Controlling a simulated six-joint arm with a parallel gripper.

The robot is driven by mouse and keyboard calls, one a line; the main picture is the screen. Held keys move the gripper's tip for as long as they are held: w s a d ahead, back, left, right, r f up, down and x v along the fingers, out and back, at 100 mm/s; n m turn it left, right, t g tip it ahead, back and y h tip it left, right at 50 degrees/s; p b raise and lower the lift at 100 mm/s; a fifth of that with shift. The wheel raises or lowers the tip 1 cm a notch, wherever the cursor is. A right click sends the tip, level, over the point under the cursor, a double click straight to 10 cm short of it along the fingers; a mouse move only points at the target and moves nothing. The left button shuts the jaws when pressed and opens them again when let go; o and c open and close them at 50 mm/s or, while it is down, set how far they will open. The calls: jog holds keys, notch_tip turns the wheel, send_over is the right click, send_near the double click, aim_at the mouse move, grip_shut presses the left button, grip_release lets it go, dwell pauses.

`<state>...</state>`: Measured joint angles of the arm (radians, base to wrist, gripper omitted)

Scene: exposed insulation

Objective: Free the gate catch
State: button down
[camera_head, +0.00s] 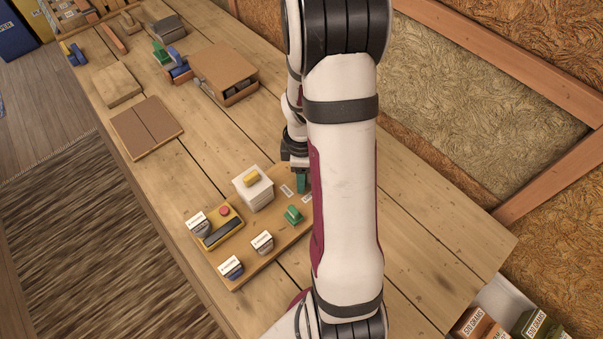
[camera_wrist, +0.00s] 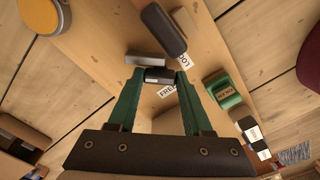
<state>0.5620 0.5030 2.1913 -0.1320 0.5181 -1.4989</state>
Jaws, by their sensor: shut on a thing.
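My gripper (camera_wrist: 159,78) has green fingers, shut on a small dark block (camera_wrist: 158,75), which appears to be the catch's knob. A grey bar (camera_wrist: 146,60) lies just beyond it, and a dark rounded bar (camera_wrist: 163,30) stands beyond that. A FREE label (camera_wrist: 167,91) is partly covered by the right finger; a second label (camera_wrist: 184,62), apparently LOCK, sits beside the dark bar. In the head view my gripper (camera_head: 301,182) is at the far right end of the tan board (camera_head: 240,281), partly behind my arm, and the catch is hidden.
The board also carries a white box with a yellow knob (camera_head: 252,188), a yellow unit with a red button (camera_head: 219,229), a green switch (camera_head: 293,215) and several labelled knobs. A brown box (camera_head: 222,68) and flat panels stand further left on the wooden table (camera_head: 420,240).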

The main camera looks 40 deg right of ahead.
jog(key=shift+n, duration=1.5)
jog(key=shift+c, duration=1.6)
grip_release()
notch_tip(320, 180, up, 16)
jog(key=shift+f, duration=0.1)
jog(key=s+a+m+y, duration=0.1)
jog(key=s+a+m, duration=0.6)
jog(key=a+m, duration=0.2)
jog(key=s+a+r+m, duration=0.1)
jog(key=s+a+m, duration=0.6)
jog(key=a, duration=0.4)
jog(key=shift+a+r+m+y, duration=0.3)
jog(key=shift+m+y, duration=0.1)
jog(key=shift+m, duration=0.5)
